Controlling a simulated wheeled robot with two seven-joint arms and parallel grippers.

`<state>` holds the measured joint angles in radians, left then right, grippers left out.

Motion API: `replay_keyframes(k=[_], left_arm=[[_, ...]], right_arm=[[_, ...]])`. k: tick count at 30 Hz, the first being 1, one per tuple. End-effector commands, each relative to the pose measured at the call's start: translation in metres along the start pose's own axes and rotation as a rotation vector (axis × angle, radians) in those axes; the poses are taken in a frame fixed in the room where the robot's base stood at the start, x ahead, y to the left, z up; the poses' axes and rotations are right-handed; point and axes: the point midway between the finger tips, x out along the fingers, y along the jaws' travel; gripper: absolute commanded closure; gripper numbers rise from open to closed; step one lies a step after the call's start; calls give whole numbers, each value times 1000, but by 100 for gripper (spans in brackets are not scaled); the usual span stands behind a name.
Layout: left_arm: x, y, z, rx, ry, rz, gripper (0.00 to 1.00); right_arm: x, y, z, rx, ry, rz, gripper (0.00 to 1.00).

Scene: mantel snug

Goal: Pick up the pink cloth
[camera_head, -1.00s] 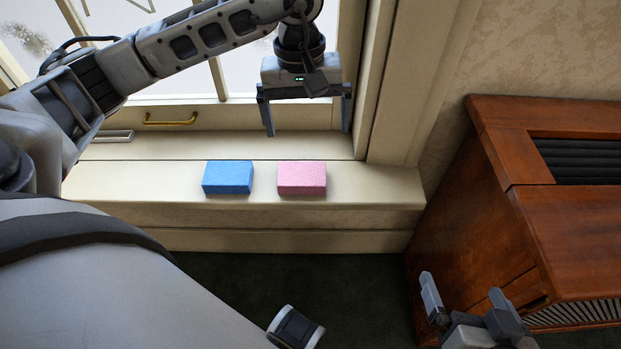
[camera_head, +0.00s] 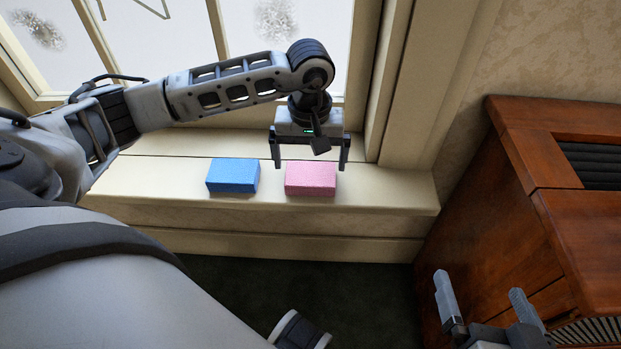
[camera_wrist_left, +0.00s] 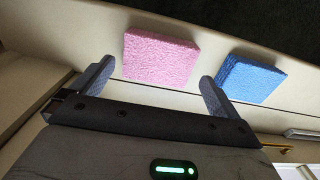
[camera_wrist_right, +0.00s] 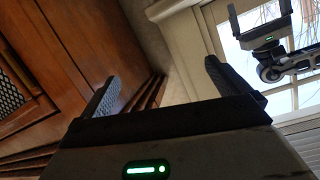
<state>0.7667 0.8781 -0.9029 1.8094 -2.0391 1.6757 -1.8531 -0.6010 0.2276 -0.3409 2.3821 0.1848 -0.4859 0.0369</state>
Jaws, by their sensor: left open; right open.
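The pink cloth (camera_head: 311,179) is a thick rectangular block, like a sponge, lying on the window sill. It also shows in the left wrist view (camera_wrist_left: 160,60), ahead of the fingers and roughly between them. My left gripper (camera_head: 310,164) is open and empty, with its fingertips at the far edge of the pink cloth in the head view; I cannot tell whether they touch it. My right gripper (camera_head: 482,292) is open and empty, low at the right, in front of the wooden cabinet. The right wrist view does not show the pink cloth.
A blue block (camera_head: 233,176) lies on the sill (camera_head: 150,198) just left of the pink cloth, with a small gap. The window frame (camera_head: 398,100) rises behind. A wooden cabinet (camera_head: 495,225) stands at the right. The sill right of the pink cloth is clear.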

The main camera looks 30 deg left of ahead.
Motion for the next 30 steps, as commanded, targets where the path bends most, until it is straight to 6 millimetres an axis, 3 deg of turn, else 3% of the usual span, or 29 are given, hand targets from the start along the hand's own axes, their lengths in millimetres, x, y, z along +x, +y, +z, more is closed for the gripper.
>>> replay_keyframes(k=[3, 7, 13, 16, 17, 30], left_arm=[[23, 1, 0, 0, -4, 0, 0], [34, 1, -1, -1, -2, 1, 0], [33, 1, -1, 0, 0, 2, 0], [32, 1, -1, 0, 0, 2, 28], [32, 1, -1, 0, 0, 2, 32], [23, 2, -2, 0, 2, 2, 32]], right_arm=[[2, -2, 4, 30, 12, -17, 0], [1, -4, 0, 46, 25, -27, 0], [1, -5, -9, 44, 44, -32, 0], [1, -5, -9, 43, 45, -32, 0], [1, -5, -9, 43, 45, -31, 0], [1, -4, -9, 35, 36, -24, 0]])
